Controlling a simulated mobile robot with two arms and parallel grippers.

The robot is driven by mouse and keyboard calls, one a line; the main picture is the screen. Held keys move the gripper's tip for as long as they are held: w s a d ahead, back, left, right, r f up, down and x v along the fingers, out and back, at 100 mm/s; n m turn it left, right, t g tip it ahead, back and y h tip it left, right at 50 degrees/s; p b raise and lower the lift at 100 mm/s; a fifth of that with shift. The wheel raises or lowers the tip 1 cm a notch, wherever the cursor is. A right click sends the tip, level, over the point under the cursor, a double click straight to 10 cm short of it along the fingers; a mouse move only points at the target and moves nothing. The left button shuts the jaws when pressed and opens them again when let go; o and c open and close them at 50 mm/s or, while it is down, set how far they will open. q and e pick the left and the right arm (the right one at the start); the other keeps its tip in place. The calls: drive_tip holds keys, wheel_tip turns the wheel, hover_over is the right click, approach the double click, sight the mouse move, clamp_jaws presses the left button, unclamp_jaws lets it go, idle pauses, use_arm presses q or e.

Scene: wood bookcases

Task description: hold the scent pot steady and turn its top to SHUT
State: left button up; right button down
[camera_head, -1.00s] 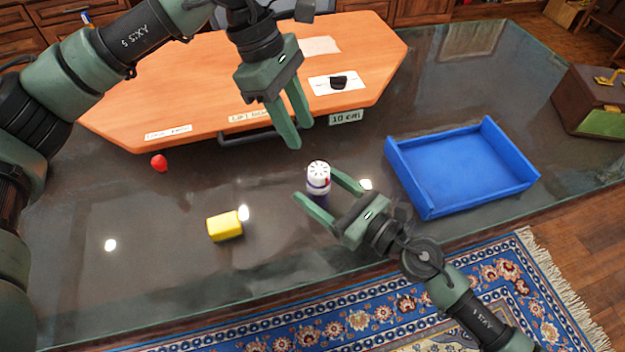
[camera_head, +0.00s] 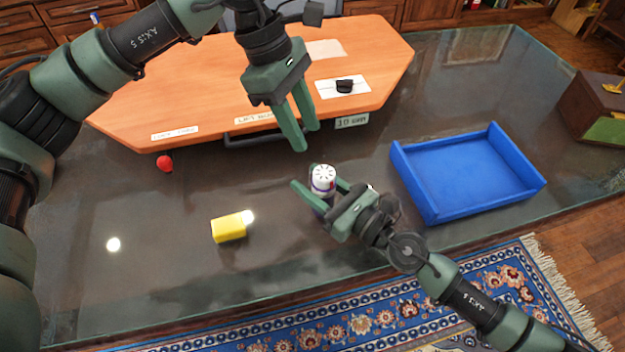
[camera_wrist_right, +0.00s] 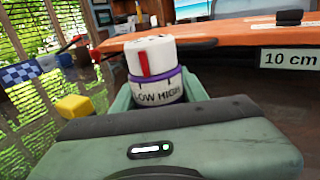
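The scent pot (camera_head: 323,179) stands upright on the dark glass table. Its white slotted top carries a red mark. In the right wrist view the pot (camera_wrist_right: 156,70) shows a purple band and the words LOW and HIGH below the top; its lower part is hidden by my gripper. My right gripper (camera_head: 319,193) is open, with its fingers on either side of the pot; I cannot tell whether they touch it. My left gripper (camera_head: 307,140) is open and empty, above and behind the pot, pointing down.
A blue tray (camera_head: 428,208) lies to the right. A yellow block (camera_head: 229,228) and a red object (camera_head: 165,163) lie to the left. An orange board (camera_head: 190,85) with labels and a black knob (camera_head: 345,86) is behind. A brown case (camera_head: 590,110) stands at the far right.

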sight(334, 171)
use_arm(q)
drive_tip(key=o, duration=0.4)
drive_tip(key=s+d+f+g+h, duration=0.1)
drive_tip(key=s+d+f+h, duration=0.4)
drive_tip(key=d+h, duration=0.25)
drive_tip(key=s+a+f+n+t+h, duration=0.1)
drive_tip(key=a+f+n+t+h, duration=0.4)
drive_tip(key=a+n+t, duration=0.65)
drive_tip(key=shift+m+t+y, duration=0.25)
drive_tip(key=shift+m+y, duration=0.2)
drive_tip(key=shift+y, duration=0.1)
drive_tip(key=x, duration=0.8)
drive_tip(key=f+x, duration=0.1)
drive_tip(key=x, duration=0.3)
drive_tip(key=shift+s+d, duration=0.1)
clamp_jaws()
